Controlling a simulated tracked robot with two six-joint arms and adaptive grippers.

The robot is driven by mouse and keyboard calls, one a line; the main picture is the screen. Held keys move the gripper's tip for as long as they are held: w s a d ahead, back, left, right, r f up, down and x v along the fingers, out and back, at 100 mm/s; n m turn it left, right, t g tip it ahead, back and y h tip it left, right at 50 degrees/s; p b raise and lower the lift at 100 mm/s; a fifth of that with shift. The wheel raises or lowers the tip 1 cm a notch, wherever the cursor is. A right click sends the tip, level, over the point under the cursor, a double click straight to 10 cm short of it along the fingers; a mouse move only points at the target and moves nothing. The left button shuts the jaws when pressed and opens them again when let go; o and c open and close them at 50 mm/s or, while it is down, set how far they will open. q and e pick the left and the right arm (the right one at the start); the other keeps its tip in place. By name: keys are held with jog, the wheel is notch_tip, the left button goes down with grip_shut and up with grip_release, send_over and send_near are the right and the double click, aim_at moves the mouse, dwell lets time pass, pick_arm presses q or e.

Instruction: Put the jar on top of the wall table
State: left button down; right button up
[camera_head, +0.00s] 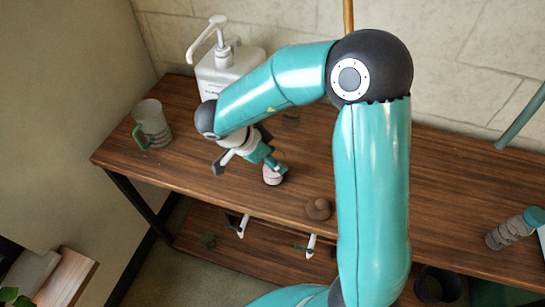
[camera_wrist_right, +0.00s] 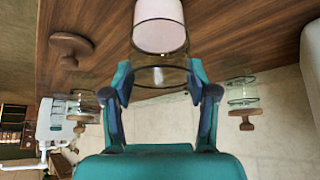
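A glass jar with pale pink contents (camera_head: 272,175) is at the middle of the wooden wall table (camera_head: 440,190), and it shows upright at the top centre of the wrist view (camera_wrist_right: 160,30). My right gripper (camera_head: 262,160) is right at this jar. In the wrist view the two fingers of my right gripper (camera_wrist_right: 160,80) stand on either side of its clear glass. Whether they press on it or only flank it cannot be told. Whether the jar rests on the table is also unclear. My left gripper is not in view.
A white pump bottle (camera_head: 230,75) stands behind my arm, and a mug with a green handle (camera_head: 151,122) is at the left. A brown wooden knob (camera_head: 318,208) is near the front edge, a teal-capped bottle (camera_head: 513,229) at the right. A lower shelf (camera_head: 270,243) holds small items.

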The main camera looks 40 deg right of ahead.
jog(key=o, duration=0.3)
jog(key=shift+o, duration=0.2)
jog(key=p+v, duration=0.1)
jog(key=v, duration=1.1)
jog(key=shift+r+p, duration=0.2)
jog(key=shift+p, duration=0.2)
